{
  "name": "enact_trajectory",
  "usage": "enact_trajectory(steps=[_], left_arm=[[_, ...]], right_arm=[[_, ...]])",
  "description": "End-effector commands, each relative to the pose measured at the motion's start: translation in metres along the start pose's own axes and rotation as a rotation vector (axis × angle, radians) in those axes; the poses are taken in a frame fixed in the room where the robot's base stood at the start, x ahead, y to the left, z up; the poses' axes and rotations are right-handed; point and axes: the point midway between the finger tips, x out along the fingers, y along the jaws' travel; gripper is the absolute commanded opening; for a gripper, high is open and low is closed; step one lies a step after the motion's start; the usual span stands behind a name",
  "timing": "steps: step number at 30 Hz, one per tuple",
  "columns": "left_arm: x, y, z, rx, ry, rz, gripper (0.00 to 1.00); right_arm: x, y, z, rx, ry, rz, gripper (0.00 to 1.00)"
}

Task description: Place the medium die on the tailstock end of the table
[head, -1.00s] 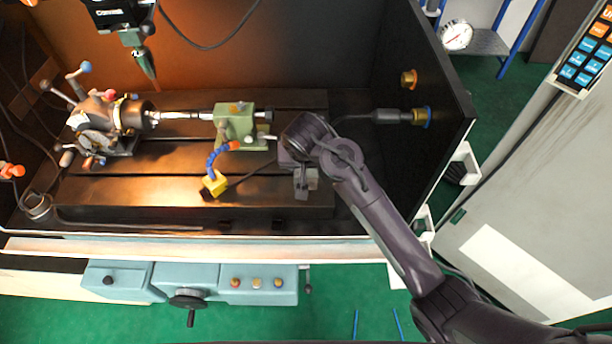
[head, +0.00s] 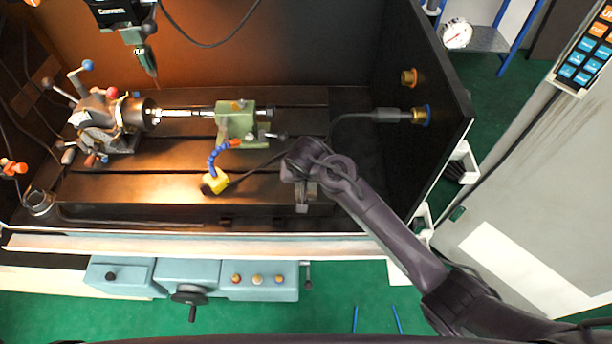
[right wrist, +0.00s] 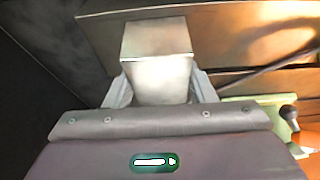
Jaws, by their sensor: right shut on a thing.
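The die, a plain grey metal block (right wrist: 158,55), sits between the two fingers of my right gripper (right wrist: 160,90) in the right wrist view. In the head view my right gripper (head: 303,195) points down over the right, front end of the dark slotted table (head: 120,188). The die is mostly hidden there by my wrist, and I cannot tell whether it touches the table. The green tailstock (head: 235,124) stands on the table to the left of and behind the gripper. My left gripper is not in view.
A dark cable runs behind the gripper to the right wall. The chuck (head: 105,118) with several ball handles is at the left. The front ledge (head: 180,246) borders the enclosure.

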Motion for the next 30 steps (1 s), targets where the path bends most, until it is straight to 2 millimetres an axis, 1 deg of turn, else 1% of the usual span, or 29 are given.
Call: enact_trajectory(steps=[1, 6, 13, 17, 20, 30], left_arm=[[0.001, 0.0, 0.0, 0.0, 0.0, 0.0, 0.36], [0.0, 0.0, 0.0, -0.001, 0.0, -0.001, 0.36], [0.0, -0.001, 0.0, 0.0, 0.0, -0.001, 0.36], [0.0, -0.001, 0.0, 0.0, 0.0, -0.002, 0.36], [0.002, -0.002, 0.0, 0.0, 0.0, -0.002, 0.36], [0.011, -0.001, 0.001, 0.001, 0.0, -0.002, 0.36]], right_arm=[[0.002, 0.0, 0.001, 0.0, -0.001, 0.0, 0.51], [0.001, 0.0, 0.001, -0.001, -0.001, 0.0, 0.72], [0.001, 0.0, 0.001, -0.001, -0.001, 0.0, 0.72], [-0.004, -0.001, 0.0, -0.001, -0.001, -0.001, 0.72], [-0.017, -0.001, 0.0, -0.001, 0.0, -0.003, 0.72], [-0.088, -0.001, 0.0, 0.001, 0.0, -0.004, 0.72]])
